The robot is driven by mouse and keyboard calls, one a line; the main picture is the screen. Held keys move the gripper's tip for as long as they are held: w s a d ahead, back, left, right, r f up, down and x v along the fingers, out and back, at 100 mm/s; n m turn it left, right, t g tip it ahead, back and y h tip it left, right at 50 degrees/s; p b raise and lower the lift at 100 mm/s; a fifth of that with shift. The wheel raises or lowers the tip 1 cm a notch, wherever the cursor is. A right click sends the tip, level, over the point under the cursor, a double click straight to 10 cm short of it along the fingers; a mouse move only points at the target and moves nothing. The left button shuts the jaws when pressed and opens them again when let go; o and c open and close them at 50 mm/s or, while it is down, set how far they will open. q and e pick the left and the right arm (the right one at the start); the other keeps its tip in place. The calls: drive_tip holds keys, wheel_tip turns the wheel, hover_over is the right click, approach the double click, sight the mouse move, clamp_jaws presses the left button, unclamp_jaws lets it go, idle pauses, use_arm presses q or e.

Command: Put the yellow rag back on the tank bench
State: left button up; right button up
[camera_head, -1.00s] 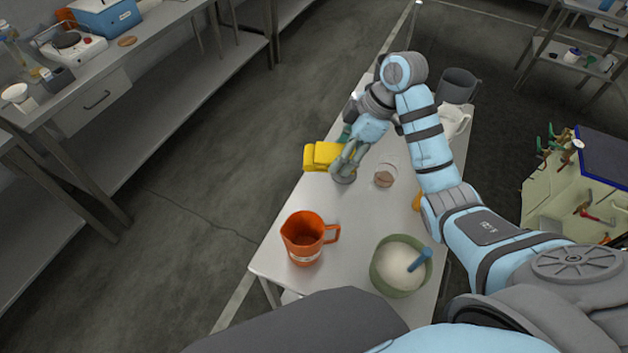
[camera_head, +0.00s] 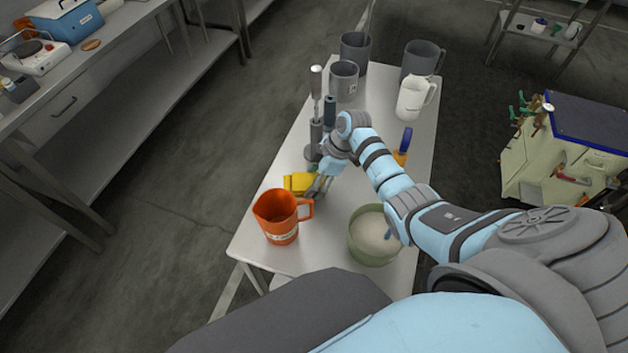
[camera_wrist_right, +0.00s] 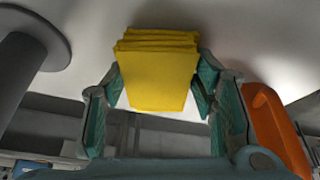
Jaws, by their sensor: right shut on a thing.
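The yellow rag (camera_head: 298,182), a folded stack, is at the left side of the white tank bench (camera_head: 335,228), just behind the orange jug (camera_head: 277,218). My right gripper (camera_head: 312,188) is shut on the rag. In the right wrist view, the rag (camera_wrist_right: 158,75) sits between the two green-padded fingers (camera_wrist_right: 160,100), with pale bench surface behind it. I cannot tell whether the rag touches the bench or is just above it. My left gripper is not in view.
A green bowl of pale powder (camera_head: 358,249) stands at the bench's near right. A grey stand (camera_head: 316,130), grey jugs (camera_head: 343,82) and a white jug (camera_head: 413,98) stand farther back. A side bench (camera_head: 130,72) is at left.

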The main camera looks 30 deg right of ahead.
drive_tip(key=shift+w, duration=0.2)
drive_tip(key=o, duration=0.6)
drive_tip(key=shift+a+f, duration=0.1)
drive_tip(key=shift+f, duration=0.05)
drive_tip(key=o, duration=0.4)
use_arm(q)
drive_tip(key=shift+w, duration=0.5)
use_arm(e)
drive_tip(key=shift+o, duration=0.2)
drive_tip(key=shift+r, duration=0.35)
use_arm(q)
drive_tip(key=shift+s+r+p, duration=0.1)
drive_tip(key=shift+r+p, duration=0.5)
use_arm(e)
drive_tip(key=v, duration=1.1)
drive_tip(key=shift+d+r, duration=0.25)
drive_tip(key=shift+r, duration=0.05)
drive_tip(key=shift+s, duration=0.1)
